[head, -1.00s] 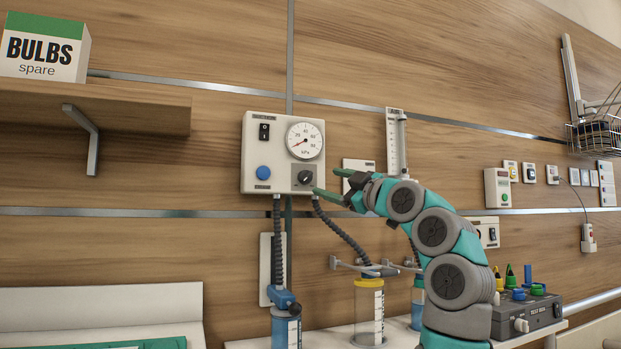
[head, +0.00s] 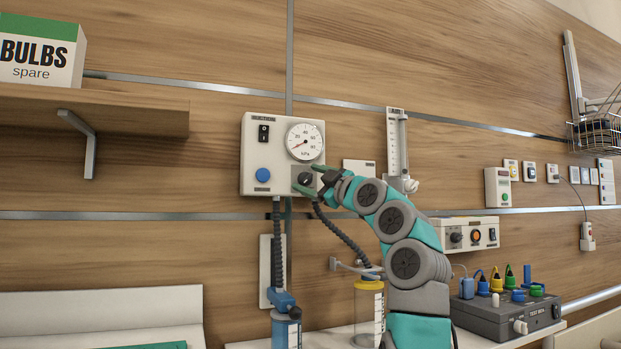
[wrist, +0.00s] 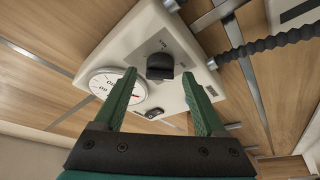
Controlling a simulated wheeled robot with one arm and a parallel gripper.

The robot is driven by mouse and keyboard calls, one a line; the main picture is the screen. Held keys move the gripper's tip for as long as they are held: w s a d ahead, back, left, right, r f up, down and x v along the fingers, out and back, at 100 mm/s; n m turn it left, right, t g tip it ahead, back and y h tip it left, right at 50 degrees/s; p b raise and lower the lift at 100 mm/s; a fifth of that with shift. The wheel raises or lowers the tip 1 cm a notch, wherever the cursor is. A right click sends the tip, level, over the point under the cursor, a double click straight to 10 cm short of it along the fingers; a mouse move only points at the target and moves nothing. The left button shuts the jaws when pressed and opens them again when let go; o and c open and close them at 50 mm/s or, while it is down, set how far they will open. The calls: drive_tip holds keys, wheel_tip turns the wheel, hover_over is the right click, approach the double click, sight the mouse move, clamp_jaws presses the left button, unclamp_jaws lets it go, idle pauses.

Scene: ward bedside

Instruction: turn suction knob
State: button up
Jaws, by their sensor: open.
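The suction unit (head: 251,155) is a white wall box with a dial gauge (head: 304,142), a black rocker switch (head: 263,133) and a blue button (head: 263,175). Its black suction knob (head: 305,179) sits on a grey plate below the gauge. In the wrist view the knob (wrist: 160,66) shows just beyond and between the fingertips. My gripper (head: 306,178) is open, its green fingers one above and one below the knob in the head view. In the wrist view my gripper (wrist: 162,84) is empty. I cannot tell whether a finger touches the knob.
A black corrugated hose (head: 342,232) runs from the box down to the jars (head: 367,305). A flowmeter (head: 396,145) stands to the right. A shelf (head: 100,112) with a bulbs box (head: 40,50) is at upper left. A grey test box (head: 512,318) sits at lower right.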

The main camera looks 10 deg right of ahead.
clamp_jaws()
idle(0.6)
